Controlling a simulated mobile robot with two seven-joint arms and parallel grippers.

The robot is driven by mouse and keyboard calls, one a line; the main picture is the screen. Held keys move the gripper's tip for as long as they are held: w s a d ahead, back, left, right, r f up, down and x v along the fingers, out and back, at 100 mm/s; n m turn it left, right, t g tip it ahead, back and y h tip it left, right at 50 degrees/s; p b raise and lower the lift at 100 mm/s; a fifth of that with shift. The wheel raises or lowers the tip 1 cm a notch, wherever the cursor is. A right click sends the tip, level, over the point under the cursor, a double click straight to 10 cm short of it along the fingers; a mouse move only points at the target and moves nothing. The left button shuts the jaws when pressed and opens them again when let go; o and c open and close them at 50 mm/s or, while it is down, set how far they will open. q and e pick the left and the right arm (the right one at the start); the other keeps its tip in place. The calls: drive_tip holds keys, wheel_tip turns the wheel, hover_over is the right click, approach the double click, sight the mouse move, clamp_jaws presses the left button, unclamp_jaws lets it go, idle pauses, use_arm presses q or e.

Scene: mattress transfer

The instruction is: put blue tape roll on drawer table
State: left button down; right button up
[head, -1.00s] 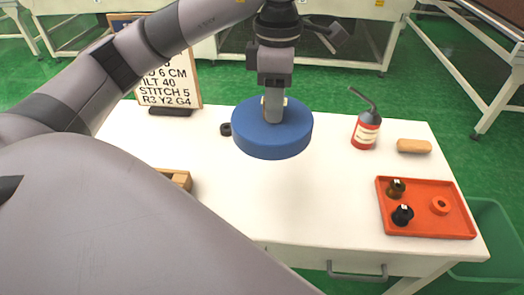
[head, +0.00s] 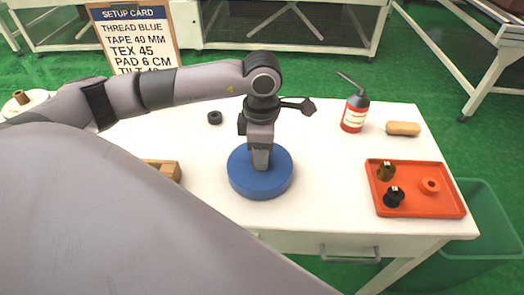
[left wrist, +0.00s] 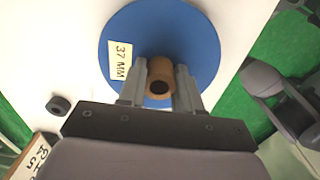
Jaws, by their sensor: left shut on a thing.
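The blue tape roll (head: 260,184) is a flat blue disc over the white drawer table (head: 320,210), near the table's front middle. I cannot tell whether it touches the top. My left gripper (head: 261,160) points down at its centre and is shut on it. In the left wrist view the fingers (left wrist: 160,92) close around the brown core at the middle of the blue tape roll (left wrist: 195,35), beside a label reading 37 MM (left wrist: 117,60). My right gripper is not in view.
An orange tray (head: 415,207) with dark spools and an orange ring stands at right. A small black ring (head: 214,117), setup card (head: 135,40) and wooden block (head: 165,170) are at left.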

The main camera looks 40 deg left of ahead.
use_arm(q)
drive_tip(key=shift+f, duration=0.2)
drive_tip(key=c, duration=0.8)
unclamp_jaws()
drive_tip(key=shift+r, duration=0.1)
drive_tip(key=shift+r, duration=0.3)
wheel_tip(320, 180, up, 12)
drive_tip(key=shift+f, duration=0.2)
